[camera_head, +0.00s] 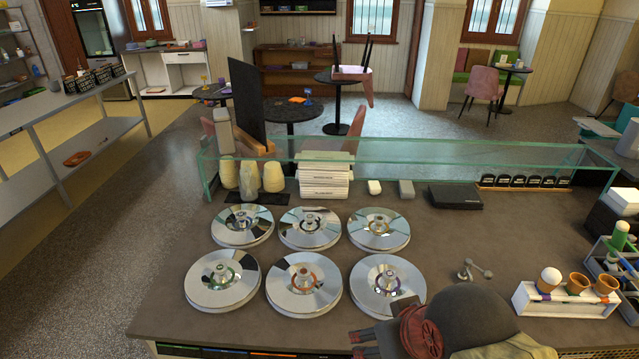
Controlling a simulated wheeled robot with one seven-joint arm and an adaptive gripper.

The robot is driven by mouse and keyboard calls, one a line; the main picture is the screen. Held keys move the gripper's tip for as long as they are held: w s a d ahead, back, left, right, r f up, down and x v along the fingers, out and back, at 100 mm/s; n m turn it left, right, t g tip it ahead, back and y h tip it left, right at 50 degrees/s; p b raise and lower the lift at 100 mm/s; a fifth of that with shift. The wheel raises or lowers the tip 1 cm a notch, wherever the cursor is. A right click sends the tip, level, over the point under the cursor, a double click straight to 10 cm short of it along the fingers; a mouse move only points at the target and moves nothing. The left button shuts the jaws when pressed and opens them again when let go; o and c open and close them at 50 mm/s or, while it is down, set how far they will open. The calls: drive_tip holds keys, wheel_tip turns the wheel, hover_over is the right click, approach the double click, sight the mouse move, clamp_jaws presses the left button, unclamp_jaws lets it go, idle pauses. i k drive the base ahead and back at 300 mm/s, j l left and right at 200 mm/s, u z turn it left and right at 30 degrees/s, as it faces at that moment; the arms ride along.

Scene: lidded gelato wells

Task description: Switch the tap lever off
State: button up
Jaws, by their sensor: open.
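A small metal tap with a lever (475,268) stands on the dark counter (540,240), right of the lidded wells. Its thin arm ends in a round knob at the right, and a second rounded part sits at the left. I cannot tell from this view whether the lever is on or off. My gripper (362,343) is at the bottom edge, in front of the wells, below and left of the tap and apart from it. It is open, and I see nothing held in it. My dark wrist and arm cover the counter just below the tap.
Several round metal lids (304,284) cover wells at the left and middle. A white rack (560,300) with cones stands right of the tap. A glass guard (420,165) runs along the back.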

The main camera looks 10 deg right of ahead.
sight(487, 274)
drive_tip(key=z, duration=1.35)
